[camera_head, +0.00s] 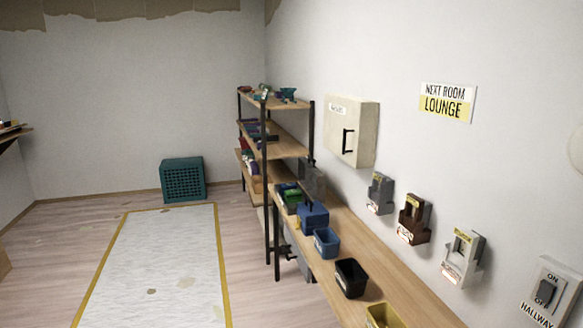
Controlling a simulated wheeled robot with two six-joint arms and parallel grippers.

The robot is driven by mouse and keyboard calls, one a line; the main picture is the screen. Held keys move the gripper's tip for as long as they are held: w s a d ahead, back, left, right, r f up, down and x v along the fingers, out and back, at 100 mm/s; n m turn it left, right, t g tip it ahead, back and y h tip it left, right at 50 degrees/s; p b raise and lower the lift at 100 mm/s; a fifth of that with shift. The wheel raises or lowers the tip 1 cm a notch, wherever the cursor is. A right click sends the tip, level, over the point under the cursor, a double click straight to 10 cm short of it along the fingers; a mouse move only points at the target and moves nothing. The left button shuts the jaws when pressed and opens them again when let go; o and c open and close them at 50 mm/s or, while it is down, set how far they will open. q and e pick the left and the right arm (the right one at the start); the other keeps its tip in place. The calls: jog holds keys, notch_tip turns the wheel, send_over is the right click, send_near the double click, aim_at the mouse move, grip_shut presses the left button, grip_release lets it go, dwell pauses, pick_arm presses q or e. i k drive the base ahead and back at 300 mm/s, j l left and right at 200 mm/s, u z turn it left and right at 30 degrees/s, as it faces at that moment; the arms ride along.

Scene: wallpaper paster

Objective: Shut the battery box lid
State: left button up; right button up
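No box in view can be read for certain as the battery box. A cream wall box (362,138) with a black handle hangs on the right wall; its door looks shut, and its small label is too blurred to read. A dark blue box (313,218) stands on the wooden bench along that wall; whether it has a lid is too small to tell. Neither of my grippers shows in the head view.
On the bench (392,281) stand a blue bin (326,243), a black bin (351,278) and a yellow bin (382,316). A loaded shelf rack (281,148) stands behind. A teal crate (183,180) sits by the far wall. The pale, yellow-edged floor sheet (155,262) looks mostly clear.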

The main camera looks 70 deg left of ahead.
aim_at(312, 180)
jog(key=j+u, duration=0.1)
jog(key=u, duration=2)
jog(key=i+j, duration=1.25)
jog(key=i, duration=0.15)
